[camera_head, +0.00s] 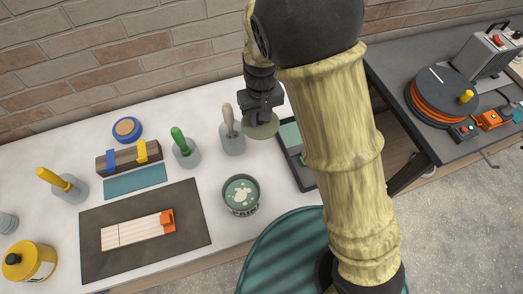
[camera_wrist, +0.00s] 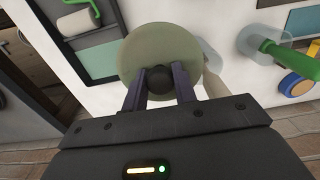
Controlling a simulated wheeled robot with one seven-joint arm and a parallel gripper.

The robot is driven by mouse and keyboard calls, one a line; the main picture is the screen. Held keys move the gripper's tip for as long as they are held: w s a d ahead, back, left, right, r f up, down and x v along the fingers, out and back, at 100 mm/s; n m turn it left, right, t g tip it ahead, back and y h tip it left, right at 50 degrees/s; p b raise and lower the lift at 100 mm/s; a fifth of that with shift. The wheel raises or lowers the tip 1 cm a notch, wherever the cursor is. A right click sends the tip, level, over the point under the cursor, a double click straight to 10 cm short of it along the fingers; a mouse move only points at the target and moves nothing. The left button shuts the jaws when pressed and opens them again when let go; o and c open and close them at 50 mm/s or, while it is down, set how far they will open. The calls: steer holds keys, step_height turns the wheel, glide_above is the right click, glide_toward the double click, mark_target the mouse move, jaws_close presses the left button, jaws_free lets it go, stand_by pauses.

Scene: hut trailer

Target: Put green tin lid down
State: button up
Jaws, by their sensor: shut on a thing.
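The green tin lid (camera_head: 262,128) is a round, dull green disc with a dark knob. My gripper (camera_head: 262,113) is shut on its knob and holds it over the back right part of the white table, beside a jar with a beige-handled tool (camera_head: 229,122). In the wrist view the lid (camera_wrist: 160,45) spreads out beyond my two fingers (camera_wrist: 160,84). The open tin (camera_head: 241,195) stands nearer the front of the table, with green and pale paint in it. I cannot tell the lid's exact height above the table.
A tray (camera_head: 297,157) lies right of the lid, partly hidden by my arm; a roller (camera_wrist: 78,22) shows there in the wrist view. A green-handled jar (camera_head: 184,150), dark mat (camera_head: 190,205) and wood block (camera_head: 128,157) are left. Bare white table surrounds the tin.

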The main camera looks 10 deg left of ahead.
steer(key=p, duration=0.3)
glide_above(261, 154)
step_height(261, 154, down, 13)
steer(key=shift+f, duration=0.1)
steer(key=shift+w+f, duration=0.15)
steer(key=shift+f, duration=0.05)
steer(key=shift+f+p, duration=0.45)
steer(key=shift+f, duration=1.65)
steer(key=shift+f, duration=0.2)
steer(key=o, duration=0.9)
steer(key=shift+o, duration=0.2)
steer(key=shift+r, duration=0.1)
